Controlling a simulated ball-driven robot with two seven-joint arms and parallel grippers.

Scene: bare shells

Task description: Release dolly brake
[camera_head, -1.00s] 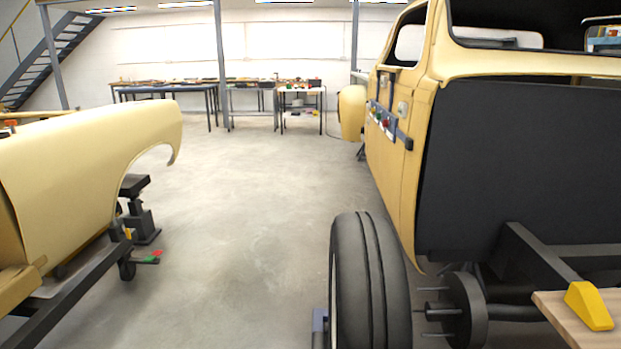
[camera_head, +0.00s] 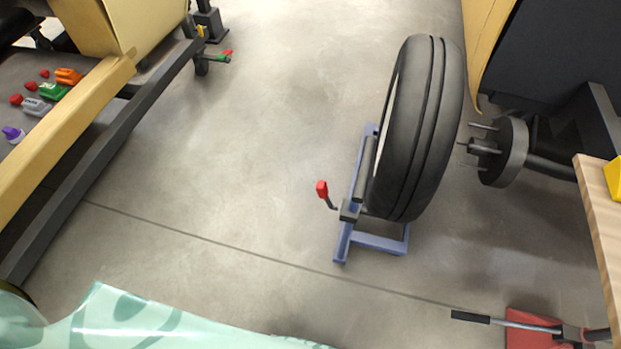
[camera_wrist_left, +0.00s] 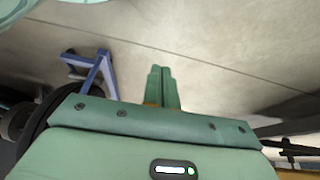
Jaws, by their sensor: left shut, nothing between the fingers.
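The blue wheel dolly (camera_head: 372,243) stands on the floor at the centre right of the head view, with a black tyre (camera_head: 425,130) upright on it. A lever with a red pad (camera_head: 322,188) sticks up from the dolly's left side, tilted. The dolly's blue frame (camera_wrist_left: 98,72) also shows at the upper left of the left wrist view; its red pad cannot be made out there. My left gripper (camera_wrist_left: 163,72) is shut and empty, its green fingers together over bare floor, apart from the dolly. It does not show in the head view. My right gripper is in neither view.
A brake hub (camera_head: 503,150) stands right of the tyre. A red floor jack (camera_head: 530,330) with a black-gripped handle is at the lower right, below a wooden bench edge (camera_head: 592,205). A dark frame rail (camera_head: 100,160) runs at left. The floor between is clear.

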